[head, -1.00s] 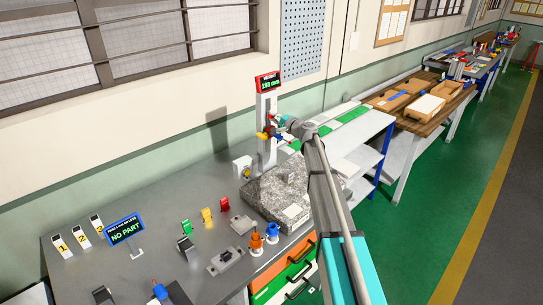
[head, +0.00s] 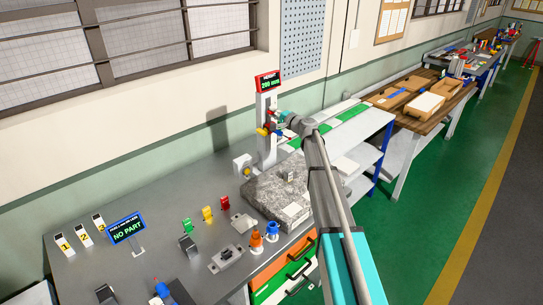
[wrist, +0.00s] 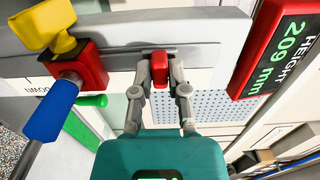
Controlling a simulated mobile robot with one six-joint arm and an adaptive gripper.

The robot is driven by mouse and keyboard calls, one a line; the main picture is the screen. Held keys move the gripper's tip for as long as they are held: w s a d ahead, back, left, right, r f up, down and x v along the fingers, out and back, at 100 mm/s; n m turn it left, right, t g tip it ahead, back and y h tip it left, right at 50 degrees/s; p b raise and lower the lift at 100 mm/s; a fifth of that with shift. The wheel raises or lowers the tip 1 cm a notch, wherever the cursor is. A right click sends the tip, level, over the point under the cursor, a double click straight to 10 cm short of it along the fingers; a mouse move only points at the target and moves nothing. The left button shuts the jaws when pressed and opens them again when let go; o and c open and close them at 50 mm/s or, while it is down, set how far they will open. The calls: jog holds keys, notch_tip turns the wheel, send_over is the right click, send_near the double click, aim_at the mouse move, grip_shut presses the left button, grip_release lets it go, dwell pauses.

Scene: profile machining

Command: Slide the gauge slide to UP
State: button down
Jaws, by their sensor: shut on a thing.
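The height gauge is a pale upright column (head: 267,108) on the bench. In the wrist view its rail (wrist: 120,52) runs across the picture, with a DOWN label at left. My gripper (wrist: 160,85) is shut on the small red grip of the gauge slide (wrist: 159,68), at the rail's dark slot. Left of it a red block (wrist: 92,66) carries a yellow knob (wrist: 45,22) and a blue handle (wrist: 52,110). In the head view my gripper (head: 278,118) is at the column's upper part, the fingers small there.
A speckled granite block (head: 262,190) lies below the column. A blue-framed NO PART sign (head: 127,230) and several coloured small parts stand on the grey bench. A white shelf unit (head: 372,128) is to the right of the arm.

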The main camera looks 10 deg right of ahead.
jog(key=shift+r, duration=0.2)
jog(key=shift+r+p, duration=1)
jog(key=shift+p, duration=0.1)
jog(key=shift+c, duration=2.2)
grip_release()
jog(key=shift+s+d, duration=0.1)
jog(key=shift+s, duration=0.05)
jog(key=shift+v, duration=2.85)
jog(key=shift+f, duration=0.1)
